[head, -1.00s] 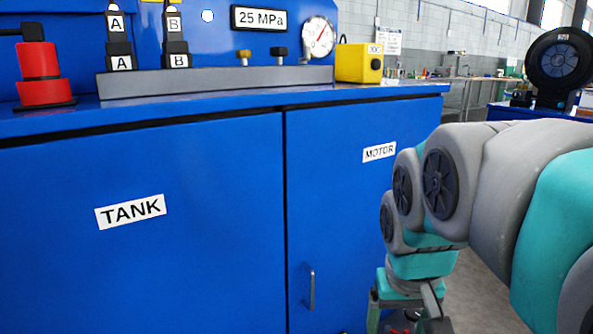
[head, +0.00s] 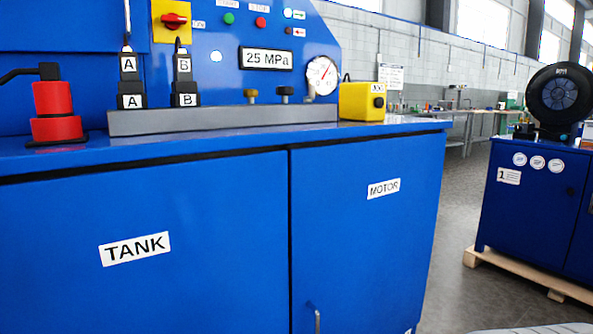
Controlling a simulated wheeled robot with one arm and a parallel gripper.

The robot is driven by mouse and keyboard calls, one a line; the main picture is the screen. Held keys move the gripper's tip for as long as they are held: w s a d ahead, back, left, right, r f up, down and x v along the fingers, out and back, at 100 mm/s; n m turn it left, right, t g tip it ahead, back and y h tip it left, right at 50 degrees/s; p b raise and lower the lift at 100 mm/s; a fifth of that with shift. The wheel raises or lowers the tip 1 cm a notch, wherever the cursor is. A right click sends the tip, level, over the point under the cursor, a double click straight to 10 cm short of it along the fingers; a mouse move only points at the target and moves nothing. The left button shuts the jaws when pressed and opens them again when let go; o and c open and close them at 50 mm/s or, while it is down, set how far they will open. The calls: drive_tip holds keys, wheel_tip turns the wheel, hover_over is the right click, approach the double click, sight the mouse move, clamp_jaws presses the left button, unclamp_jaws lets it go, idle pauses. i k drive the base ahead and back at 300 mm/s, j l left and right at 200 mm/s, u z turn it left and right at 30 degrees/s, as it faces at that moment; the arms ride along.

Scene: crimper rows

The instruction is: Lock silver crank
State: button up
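No silver crank can be made out for sure in the head view. A small silver fitting (head: 310,96) stands under the round pressure gauge (head: 322,75) on the blue machine; whether it is a crank I cannot tell. My gripper is out of the frame.
The blue cabinet (head: 200,220) with TANK and MOTOR labels fills the left and middle. On its top are a red cylinder (head: 56,112), black A and B levers (head: 184,78) on a grey block (head: 225,119), and a yellow box (head: 361,102). Another blue cabinet (head: 528,205) stands right; grey floor lies between.

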sight(311, 89)
drive_tip(key=i+j, duration=0.1)
drive_tip(key=j, duration=0.3)
drive_tip(key=j+u, duration=0.1)
drive_tip(key=j, duration=0.35)
drive_tip(key=i+j, duration=0.15)
drive_tip(key=j, duration=0.25)
